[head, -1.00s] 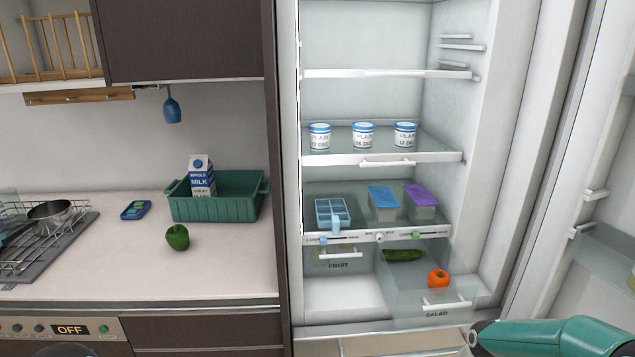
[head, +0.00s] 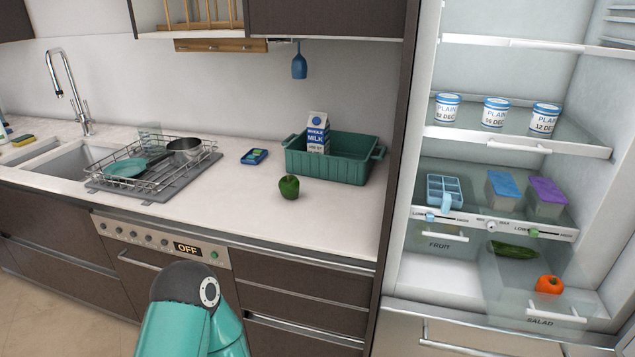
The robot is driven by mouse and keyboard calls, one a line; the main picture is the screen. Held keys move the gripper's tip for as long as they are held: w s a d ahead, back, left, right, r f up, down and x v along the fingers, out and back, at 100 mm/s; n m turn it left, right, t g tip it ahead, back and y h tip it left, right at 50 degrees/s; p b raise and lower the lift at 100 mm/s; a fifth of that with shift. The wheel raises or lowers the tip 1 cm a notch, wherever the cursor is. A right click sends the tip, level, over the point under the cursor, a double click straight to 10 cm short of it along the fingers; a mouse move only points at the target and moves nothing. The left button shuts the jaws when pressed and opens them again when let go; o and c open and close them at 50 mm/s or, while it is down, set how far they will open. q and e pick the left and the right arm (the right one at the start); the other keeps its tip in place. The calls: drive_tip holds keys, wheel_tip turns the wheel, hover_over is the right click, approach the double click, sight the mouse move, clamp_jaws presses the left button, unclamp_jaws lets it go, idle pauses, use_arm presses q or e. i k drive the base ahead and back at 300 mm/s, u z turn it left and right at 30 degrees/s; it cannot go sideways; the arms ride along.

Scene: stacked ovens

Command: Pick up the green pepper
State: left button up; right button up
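The green pepper (head: 289,187) stands upright on the white countertop (head: 240,222), in front of the green crate and set back from the counter's front edge. Nothing touches it. A teal arm of mine rises at the bottom of the head view, in front of the oven and below the pepper. Its gripper cannot be seen. My other gripper is also out of view.
A green crate (head: 345,167) holding a milk carton (head: 317,133) stands behind the pepper. A blue device (head: 254,156) and a dish rack (head: 152,168) lie to the left. The open fridge (head: 400,230) stands at right, with a cucumber (head: 513,249) and orange pepper (head: 549,284) in its drawer.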

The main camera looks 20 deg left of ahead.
sight(288, 185)
drive_tip(key=u, duration=0.45)
drive_tip(key=k, duration=1.15)
drive_tip(key=u, duration=0.65)
drive_tip(key=i, duration=1.65)
drive_tip(key=u, duration=0.1)
